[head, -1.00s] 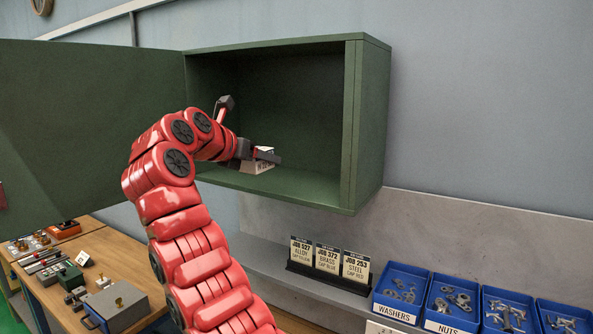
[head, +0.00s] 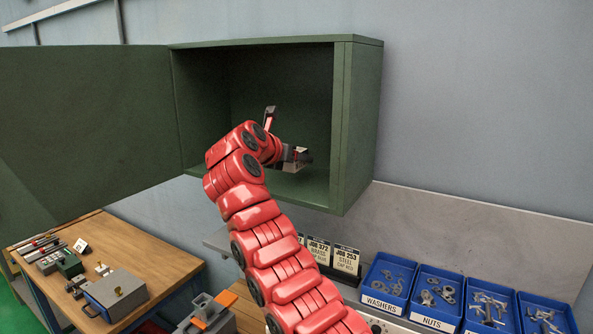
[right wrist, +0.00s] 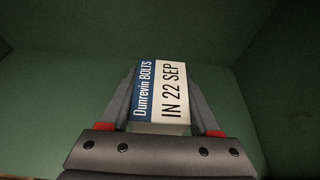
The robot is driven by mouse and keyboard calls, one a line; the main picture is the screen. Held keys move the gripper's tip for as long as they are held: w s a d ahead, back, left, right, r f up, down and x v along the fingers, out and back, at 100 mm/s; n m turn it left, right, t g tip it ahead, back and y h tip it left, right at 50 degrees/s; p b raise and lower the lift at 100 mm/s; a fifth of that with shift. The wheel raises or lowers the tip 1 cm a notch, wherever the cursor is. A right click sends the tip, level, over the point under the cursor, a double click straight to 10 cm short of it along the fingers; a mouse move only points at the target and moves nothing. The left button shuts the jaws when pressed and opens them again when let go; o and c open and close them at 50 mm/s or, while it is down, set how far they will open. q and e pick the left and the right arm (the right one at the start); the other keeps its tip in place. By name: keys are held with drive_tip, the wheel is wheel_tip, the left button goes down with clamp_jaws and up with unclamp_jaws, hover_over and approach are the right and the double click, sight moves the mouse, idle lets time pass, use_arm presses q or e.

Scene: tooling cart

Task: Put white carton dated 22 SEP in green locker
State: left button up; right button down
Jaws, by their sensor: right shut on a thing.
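The green locker (head: 357,125) is on the wall with its door (head: 90,120) swung open to the left. My right arm reaches into it. My right gripper (right wrist: 160,100) is shut on the white carton (right wrist: 172,92), which has a blue band reading "Dunrevin BOLTS" and the text "IN 22 SEP". In the right wrist view green locker walls surround the carton. In the head view the gripper (head: 303,156) is inside the locker, and the arm hides most of the carton; whether it touches the floor I cannot tell. My left gripper is not in view.
Below the locker, a shelf holds job cards (head: 346,260) and several blue bins (head: 388,282) of washers, nuts and other hardware. A wooden bench (head: 160,262) with tools and a grey box (head: 115,294) stands at lower left. The locker's right wall is close to the gripper.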

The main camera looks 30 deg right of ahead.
sight(296, 180)
drive_tip(key=shift+s+a+f+p, duration=0.2)
drive_tip(key=shift+f+p, duration=0.15)
drive_tip(key=shift+p, duration=0.3)
drive_tip(key=shift+w+f+p, duration=0.1)
drive_tip(key=shift+f+p, duration=0.45)
drive_tip(key=shift+f, duration=0.4)
drive_tip(key=shift+d+f, duration=0.1)
drive_tip(key=shift+f, duration=0.4)
drive_tip(key=shift+f, duration=0.15)
drive_tip(key=shift+c, duration=0.6)
unclamp_jaws()
